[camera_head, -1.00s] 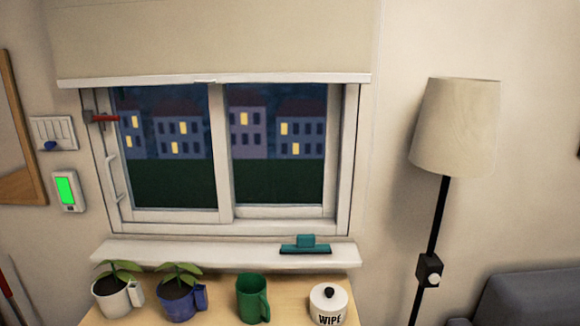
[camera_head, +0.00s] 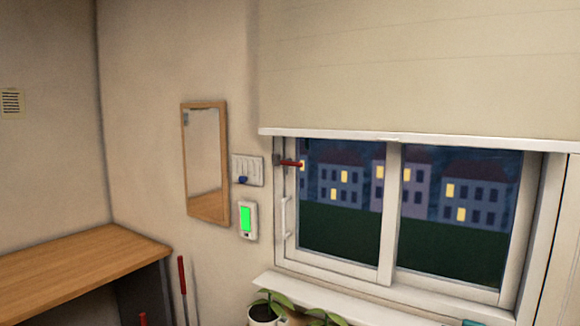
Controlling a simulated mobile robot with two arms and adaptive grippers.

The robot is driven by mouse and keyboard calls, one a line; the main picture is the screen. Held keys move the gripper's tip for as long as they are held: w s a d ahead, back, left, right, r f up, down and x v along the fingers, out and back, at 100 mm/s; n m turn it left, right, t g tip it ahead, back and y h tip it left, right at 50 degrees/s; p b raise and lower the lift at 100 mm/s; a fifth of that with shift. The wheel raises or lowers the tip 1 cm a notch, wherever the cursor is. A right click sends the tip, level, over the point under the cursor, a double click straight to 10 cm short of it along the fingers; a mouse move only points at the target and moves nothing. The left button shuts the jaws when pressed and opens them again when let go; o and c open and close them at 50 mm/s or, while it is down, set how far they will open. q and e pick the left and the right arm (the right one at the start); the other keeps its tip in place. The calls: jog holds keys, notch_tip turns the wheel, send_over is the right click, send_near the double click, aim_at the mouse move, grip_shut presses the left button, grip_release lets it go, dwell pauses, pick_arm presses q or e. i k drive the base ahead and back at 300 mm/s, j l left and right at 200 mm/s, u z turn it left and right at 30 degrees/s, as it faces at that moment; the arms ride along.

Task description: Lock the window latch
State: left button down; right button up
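The window (camera_head: 391,245) has a white frame with two panes and a night view of houses. The window latch (camera_head: 290,163) is a small red lever on a dark mount at the upper left of the frame; it points right, roughly level. A white vertical handle (camera_head: 286,217) is on the left side of the sash below the latch. Neither of my grippers is in view.
A blind (camera_head: 420,70) hangs above the window. Left of the window are a switch panel (camera_head: 248,170), a green-screened device (camera_head: 247,220) and a mirror (camera_head: 205,165). A wooden desk (camera_head: 75,265) stands at the left. A potted plant (camera_head: 266,311) is below the sill (camera_head: 350,303).

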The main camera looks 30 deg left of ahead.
aim_at(288, 162)
jog(key=i+j, duration=0.1)
jog(key=j, duration=0.25)
jog(key=i+j, duration=0.15)
jog(key=j, duration=0.15)
jog(key=i+j+z, duration=0.1)
jog(key=j, duration=0.25)
jog(key=i+j, duration=0.15)
jog(key=j, duration=0.2)
